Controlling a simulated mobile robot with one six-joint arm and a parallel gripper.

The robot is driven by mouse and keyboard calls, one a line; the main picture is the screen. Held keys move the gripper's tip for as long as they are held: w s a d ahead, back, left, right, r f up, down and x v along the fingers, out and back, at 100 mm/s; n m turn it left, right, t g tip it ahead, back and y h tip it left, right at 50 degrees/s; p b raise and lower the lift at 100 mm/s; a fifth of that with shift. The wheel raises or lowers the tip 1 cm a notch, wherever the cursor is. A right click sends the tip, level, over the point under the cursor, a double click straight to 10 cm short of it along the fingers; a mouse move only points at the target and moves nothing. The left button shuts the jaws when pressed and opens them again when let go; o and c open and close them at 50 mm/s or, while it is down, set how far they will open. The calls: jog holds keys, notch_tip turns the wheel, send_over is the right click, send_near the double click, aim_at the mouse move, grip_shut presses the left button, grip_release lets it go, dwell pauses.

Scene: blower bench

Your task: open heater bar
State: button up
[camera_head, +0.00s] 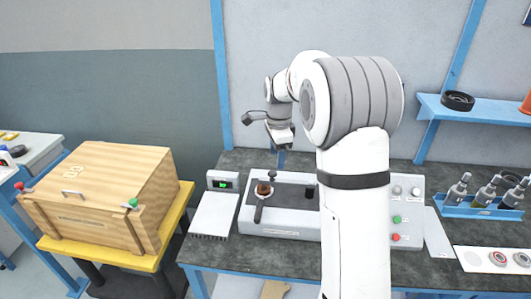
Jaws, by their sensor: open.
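I cannot tell for sure which part is the heater bar. My gripper (283,146) hangs above and behind the machine, clear of it. It is open and holds nothing that I can see. Its fingers are small and hard to make out.
A white unit (215,212) with a green display stands left of the machine. A wooden box (105,190) sits on a yellow-topped stand. At right are a blue tray of bottles (480,208), a white strip with round parts (495,259) and a blue wall shelf (470,112).

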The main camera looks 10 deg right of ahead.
aim_at(272, 171)
jog(key=w+m, duration=0.1)
jog(key=w, duration=0.1)
jog(key=w+f+m+p, duration=0.1)
jog(key=w+m, duration=0.1)
jog(key=w+f+m+p, duration=0.1)
jog(key=w, duration=0.1)
jog(key=shift+w+f+g, duration=0.2)
jog(key=shift+f+g, duration=0.05)
jog(key=shift+g, duration=0.05)
jog(key=shift+w+f+m, duration=0.1)
jog(key=shift+f+m, duration=0.2)
notch_tip(272, 171, down, 7)
jog(key=shift+f+p, duration=0.2)
jog(key=shift+p, duration=0.7)
